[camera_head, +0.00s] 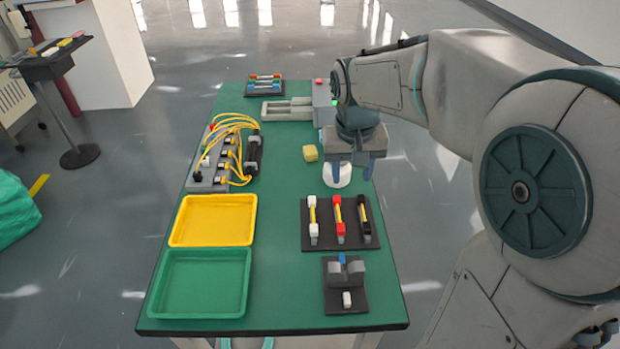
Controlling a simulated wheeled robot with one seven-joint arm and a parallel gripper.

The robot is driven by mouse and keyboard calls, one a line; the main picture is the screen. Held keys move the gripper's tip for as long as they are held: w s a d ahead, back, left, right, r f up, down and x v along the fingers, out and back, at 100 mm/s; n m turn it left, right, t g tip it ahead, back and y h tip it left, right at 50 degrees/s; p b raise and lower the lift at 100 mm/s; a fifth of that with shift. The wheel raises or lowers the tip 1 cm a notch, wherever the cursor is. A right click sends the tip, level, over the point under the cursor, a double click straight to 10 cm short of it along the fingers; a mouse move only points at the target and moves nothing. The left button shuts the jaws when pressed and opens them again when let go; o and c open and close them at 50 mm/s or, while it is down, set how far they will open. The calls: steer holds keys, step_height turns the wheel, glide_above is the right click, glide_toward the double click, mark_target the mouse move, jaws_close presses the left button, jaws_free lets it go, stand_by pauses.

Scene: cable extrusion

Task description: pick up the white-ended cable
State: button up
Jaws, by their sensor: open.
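The white-ended cable (312,215) stands at the left of a dark rack (325,240) on the right side of the green table. It has white ends and a yellow middle. A red-ended cable (338,215) and a black-ended cable (363,213) stand beside it in the same rack. My gripper (352,172) points down, open, farther back than the rack and above a white round object (337,176). It is apart from the cables, and nothing shows between its fingers.
A yellow tray (252,220) and a green tray (247,285) lie at the left front. A dark fixture (345,300) stands in front of the rack.

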steer(key=g+b, duration=0.1)
steer(key=b, duration=0.1)
glide_toward(312, 201)
steer(key=f, duration=0.3)
steer(key=shift+w+d+y, duration=0.2)
steer(key=shift+w+y, duration=0.1)
steer(key=shift+w, duration=0.1)
steer(key=shift+s+f+p, duration=0.2)
steer(key=shift+f+p, duration=0.25)
steer(key=shift+f, duration=2.3)
jaws_close()
